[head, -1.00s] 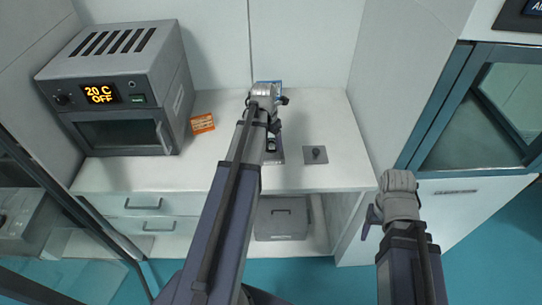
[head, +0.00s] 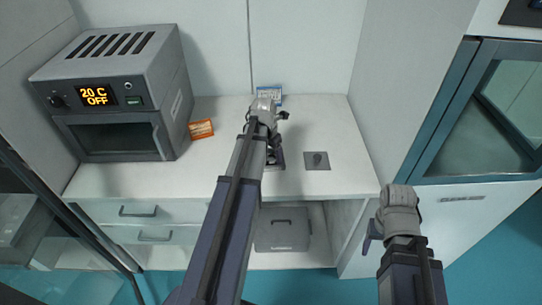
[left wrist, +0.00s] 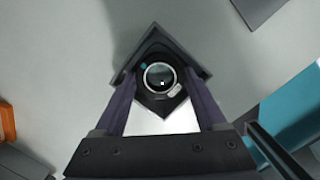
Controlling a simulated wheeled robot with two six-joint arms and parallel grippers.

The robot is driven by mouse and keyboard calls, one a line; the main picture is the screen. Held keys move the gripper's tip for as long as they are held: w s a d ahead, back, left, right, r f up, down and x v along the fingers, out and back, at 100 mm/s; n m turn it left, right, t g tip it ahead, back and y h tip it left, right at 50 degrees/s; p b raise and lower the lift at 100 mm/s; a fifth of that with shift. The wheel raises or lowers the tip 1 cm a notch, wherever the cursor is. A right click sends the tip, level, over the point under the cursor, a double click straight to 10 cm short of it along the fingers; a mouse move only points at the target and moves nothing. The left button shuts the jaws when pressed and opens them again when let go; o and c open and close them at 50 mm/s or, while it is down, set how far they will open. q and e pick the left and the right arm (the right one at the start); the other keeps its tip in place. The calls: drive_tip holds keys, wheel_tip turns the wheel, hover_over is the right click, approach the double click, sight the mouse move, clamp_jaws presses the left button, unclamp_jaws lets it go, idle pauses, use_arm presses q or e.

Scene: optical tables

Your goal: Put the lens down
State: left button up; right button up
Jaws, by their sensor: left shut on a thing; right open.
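The lens (left wrist: 158,82) is a round glass in a dark ring mount, seen from above in the left wrist view. My left gripper (left wrist: 161,88) is shut on its mount, one finger on each side. A dark square plate (left wrist: 174,42) lies under or around the lens; I cannot tell whether the lens touches it. In the head view my left gripper (head: 271,146) is over the worktop, and my forearm hides most of the lens. A dark plate edge (head: 277,164) shows beside it. My right gripper (head: 372,236) is open and empty, in front of the bench's right end.
An oven (head: 112,100) stands at the left. The worktop's right side (head: 345,140) is clear.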

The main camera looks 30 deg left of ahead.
sight(268, 161)
use_arm(q)
drive_tip(key=o, duration=1.3)
drive_tip(key=shift+c, duration=0.2)
drive_tip(key=shift+r, duration=0.1)
wheel_tip(268, 161, up, 12)
drive_tip(key=s+p, duration=0.1)
drive_tip(key=p, duration=1.1)
drive_tip(key=shift+s+a, duration=0.15)
drive_tip(key=shift+s, duration=0.25)
